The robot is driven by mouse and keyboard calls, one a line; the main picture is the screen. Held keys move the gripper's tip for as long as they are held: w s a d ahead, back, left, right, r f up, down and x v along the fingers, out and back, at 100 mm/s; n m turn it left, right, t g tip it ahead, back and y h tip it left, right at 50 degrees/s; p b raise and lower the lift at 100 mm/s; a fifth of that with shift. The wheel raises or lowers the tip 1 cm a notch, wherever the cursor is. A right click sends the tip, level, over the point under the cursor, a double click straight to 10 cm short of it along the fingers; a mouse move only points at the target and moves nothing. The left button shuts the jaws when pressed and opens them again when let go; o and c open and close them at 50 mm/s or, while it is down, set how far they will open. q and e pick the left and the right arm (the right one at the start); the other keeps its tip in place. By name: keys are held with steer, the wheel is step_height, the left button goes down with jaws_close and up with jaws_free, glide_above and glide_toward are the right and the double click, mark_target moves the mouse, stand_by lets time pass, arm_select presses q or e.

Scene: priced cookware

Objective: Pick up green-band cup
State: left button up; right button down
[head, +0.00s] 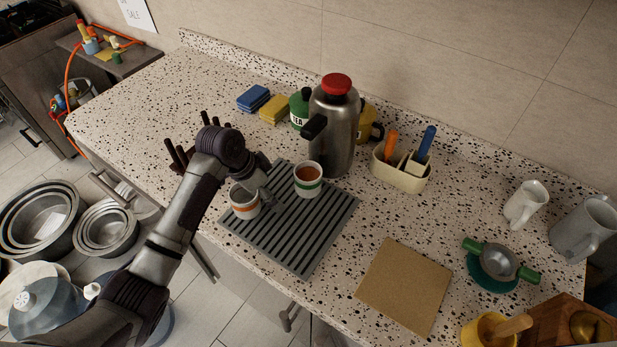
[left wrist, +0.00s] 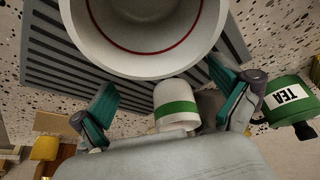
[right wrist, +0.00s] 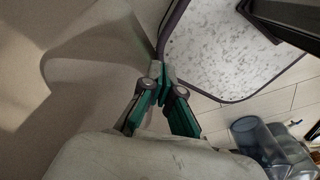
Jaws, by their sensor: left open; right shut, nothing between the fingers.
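The green-band cup (head: 308,187), white with brownish contents, stands upright on the grey ribbed mat (head: 294,265). My left gripper (head: 264,201) is open, left of this cup and beside the orange-band cup (head: 244,208). In the left wrist view the green-band cup (left wrist: 176,102) shows beyond and between the spread fingers of the left gripper (left wrist: 168,102). A large white cup with a red inner ring (left wrist: 145,38) fills the top of that view, close to the camera. My right gripper (right wrist: 162,80) is shut and empty, away from the cups.
A steel flask with a red lid (head: 334,125) stands close behind the green-band cup. A green TEA canister (head: 299,107) and a cream caddy (head: 400,177) are nearby. A tan board (head: 405,284) lies to the right.

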mark_target(309, 179)
arm_select(q)
steer(key=d, duration=0.1)
steer(key=w+d, duration=0.1)
steer(key=d, duration=0.1)
steer(key=w+d+p, duration=0.1)
steer(key=shift+w+d+r, duration=0.1)
steer(key=shift+d, duration=0.15)
steer(key=shift+w+d, duration=0.35)
steer(key=shift+d, duration=0.4)
steer(key=shift+w+d+p, duration=0.25)
steer(key=shift+w+d, duration=0.1)
steer(key=shift+d, duration=0.3)
steer(key=shift+w+d+p, duration=0.2)
steer(key=shift+w+d, duration=0.1)
steer(key=shift+d, duration=0.3)
steer(key=shift+p+x, duration=0.5)
steer(key=shift+x, duration=0.6)
steer(key=shift+w+d+f, duration=0.1)
steer(key=shift+d+f, duration=0.2)
steer(key=shift+f, duration=0.15)
steer(key=c, duration=0.9)
steer(key=shift+a, duration=0.1)
steer(key=c, duration=0.5)
arm_select(e)
steer(key=r, duration=0.1)
steer(key=w+r, duration=0.1)
steer(key=r, duration=0.1)
steer(key=shift+d+r, duration=0.15)
steer(key=shift+r, duration=0.05)
